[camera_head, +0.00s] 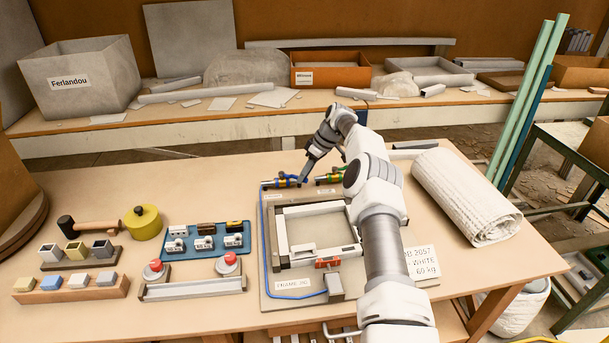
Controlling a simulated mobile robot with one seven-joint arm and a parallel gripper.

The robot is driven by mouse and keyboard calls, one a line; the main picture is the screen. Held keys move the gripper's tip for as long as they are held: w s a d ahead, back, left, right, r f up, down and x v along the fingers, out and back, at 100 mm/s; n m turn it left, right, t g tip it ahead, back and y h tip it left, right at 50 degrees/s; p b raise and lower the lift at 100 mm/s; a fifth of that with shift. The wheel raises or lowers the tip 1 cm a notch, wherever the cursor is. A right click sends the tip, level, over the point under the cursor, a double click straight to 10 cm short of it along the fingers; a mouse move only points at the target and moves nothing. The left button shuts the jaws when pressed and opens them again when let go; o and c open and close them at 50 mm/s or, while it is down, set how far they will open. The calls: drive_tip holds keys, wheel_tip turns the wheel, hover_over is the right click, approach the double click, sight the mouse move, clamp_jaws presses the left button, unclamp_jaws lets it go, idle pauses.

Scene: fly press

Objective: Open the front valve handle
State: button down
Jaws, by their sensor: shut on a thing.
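Two small valves stand at the back edge of the grey base plate (265,215). One is a brass valve with a blue handle (283,181) on the left, joined to a blue hose. The other is a green and yellow valve (329,179) on the right. My arm reaches over the plate from the front right. My gripper (304,179) points down at the right end of the blue-handled valve and is shut on its handle. The fingertips are small and dark here, so the exact grip on the handle is hard to see.
A white square frame (279,237) lies on the plate, left of my arm. A blue tray of small blocks (190,254), a rail with red knobs (192,291) and a mallet (86,227) are to the left. A rolled white cloth (465,195) lies right.

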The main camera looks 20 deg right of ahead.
drive_tip(key=c, duration=0.8)
unclamp_jaws()
drive_tip(key=p+v, duration=0.6)
drive_tip(key=v, duration=1.1)
drive_tip(key=shift+r, duration=0.2)
